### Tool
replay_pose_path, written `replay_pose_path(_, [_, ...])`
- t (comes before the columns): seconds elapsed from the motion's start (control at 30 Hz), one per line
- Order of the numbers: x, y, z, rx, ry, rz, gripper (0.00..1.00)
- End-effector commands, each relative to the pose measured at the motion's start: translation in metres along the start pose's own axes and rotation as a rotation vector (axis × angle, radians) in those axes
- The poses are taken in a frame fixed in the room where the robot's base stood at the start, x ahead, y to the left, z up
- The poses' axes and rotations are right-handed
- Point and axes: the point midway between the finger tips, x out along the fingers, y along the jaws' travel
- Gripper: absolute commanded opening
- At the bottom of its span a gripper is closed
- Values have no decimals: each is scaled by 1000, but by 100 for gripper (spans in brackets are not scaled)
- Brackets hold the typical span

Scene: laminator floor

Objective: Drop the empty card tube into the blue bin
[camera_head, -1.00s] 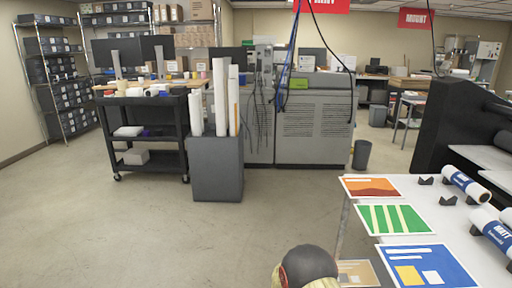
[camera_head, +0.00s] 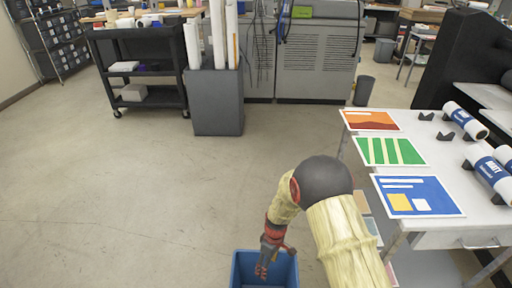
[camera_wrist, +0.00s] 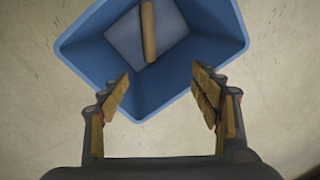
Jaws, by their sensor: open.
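The blue bin (camera_head: 290,268) stands on the floor at the bottom of the head view, left of the white table. It fills the upper middle of the wrist view (camera_wrist: 85,55). The card tube (camera_wrist: 148,32) is a brown cylinder lying inside the bin, on its floor, in the wrist view. My gripper (camera_head: 262,272) is above the bin, pointing down. In the wrist view my gripper (camera_wrist: 160,85) is open, with its two fingers apart and nothing between them. The tube does not show in the head view.
The white table (camera_head: 440,236) at right carries several printed sheets and blue-labelled rolls. A grey box of white tubes (camera_head: 217,100) and a black cart (camera_head: 137,65) stand at the back. A grey waste bin (camera_head: 363,90) stands near the machine. The floor at left is clear.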

Motion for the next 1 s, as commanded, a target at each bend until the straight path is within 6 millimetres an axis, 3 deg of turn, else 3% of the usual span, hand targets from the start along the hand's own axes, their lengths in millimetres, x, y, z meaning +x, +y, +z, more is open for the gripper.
replay_pose_path(0.1, [-18, 1, 0, 0, 1, 1, 64])
replay_pose_path(0.3, [-33, 0, 0, 0, 0, 0, 64])
replay_pose_path(0.57, [-34, 0, 0, 2, -1, 0, 64])
replay_pose_path(0.77, [-34, -4, 4, 106, -14, -13, 64])
replay_pose_path(0.9, [-28, -30, 36, 252, -95, -62, 64])
replay_pose_path(1.0, [-52, -47, 54, 356, -128, -67, 64])
